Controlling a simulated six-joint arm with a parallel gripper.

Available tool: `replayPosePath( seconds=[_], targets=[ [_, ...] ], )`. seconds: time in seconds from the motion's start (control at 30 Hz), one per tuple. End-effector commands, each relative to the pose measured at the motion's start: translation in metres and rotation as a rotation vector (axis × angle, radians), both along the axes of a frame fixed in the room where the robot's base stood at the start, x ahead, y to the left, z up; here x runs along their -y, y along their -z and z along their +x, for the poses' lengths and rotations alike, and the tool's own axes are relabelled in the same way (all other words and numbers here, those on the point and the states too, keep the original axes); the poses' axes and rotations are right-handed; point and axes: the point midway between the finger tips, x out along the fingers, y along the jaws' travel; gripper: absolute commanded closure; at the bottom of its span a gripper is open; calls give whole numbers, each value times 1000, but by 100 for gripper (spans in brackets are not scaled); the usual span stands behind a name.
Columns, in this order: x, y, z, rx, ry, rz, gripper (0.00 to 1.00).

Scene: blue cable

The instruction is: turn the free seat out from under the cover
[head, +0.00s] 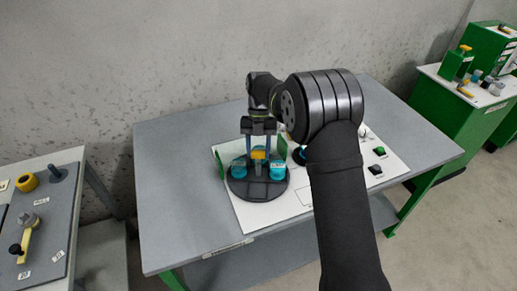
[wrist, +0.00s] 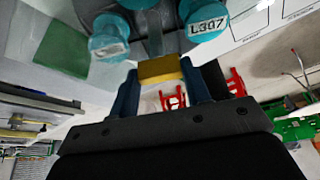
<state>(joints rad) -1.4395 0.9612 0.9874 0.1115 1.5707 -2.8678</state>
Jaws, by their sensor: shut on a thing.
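A dark round turntable (head: 258,191) stands on a white board on the table. Two teal pieces sit on it, one left (head: 238,170) and one right (head: 277,170). In the wrist view they carry pale labels; the right one (wrist: 207,22) reads L307. My gripper (head: 259,152), with blue fingers, is shut on a yellow grip (wrist: 160,69) between and behind the teal pieces. Green see-through panels stand by the turntable; the left one (head: 220,161) also shows in the wrist view (wrist: 62,50). I cannot tell which seat is free or how the cover lies over it.
A side table (head: 40,215) with tools is at left, green cabinets (head: 455,115) at right. The grey tabletop's left side is clear.

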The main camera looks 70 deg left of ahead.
Motion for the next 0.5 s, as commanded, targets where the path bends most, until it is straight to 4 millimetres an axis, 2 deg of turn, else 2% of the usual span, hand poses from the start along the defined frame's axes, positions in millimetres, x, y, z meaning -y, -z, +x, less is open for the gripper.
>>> replayPosePath(
  seconds=[0.5],
  targets=[
    [-1,-1,-1,2,-140,3,97]
  ],
)
